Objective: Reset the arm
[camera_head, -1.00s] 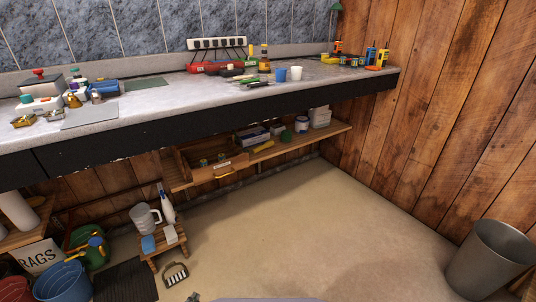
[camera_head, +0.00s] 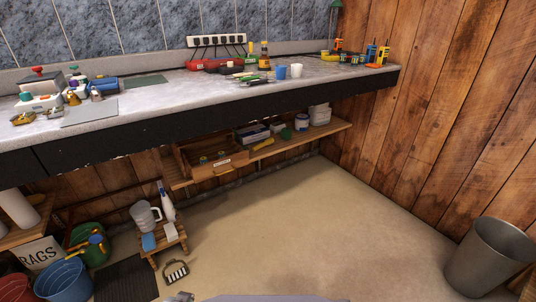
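A small grey part (camera_head: 180,297), which looks like a piece of my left gripper or arm, shows at the bottom edge of the head view, left of centre. My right gripper is out of view. Nothing is seen held.
A long workbench (camera_head: 190,106) crowded with tools runs along the wall. A wooden shelf (camera_head: 330,130) is below it. A small stool (camera_head: 166,246) with a jug, buckets (camera_head: 63,281) and a mat stand at left; a grey bin (camera_head: 490,258) at right. Mid-floor is clear.

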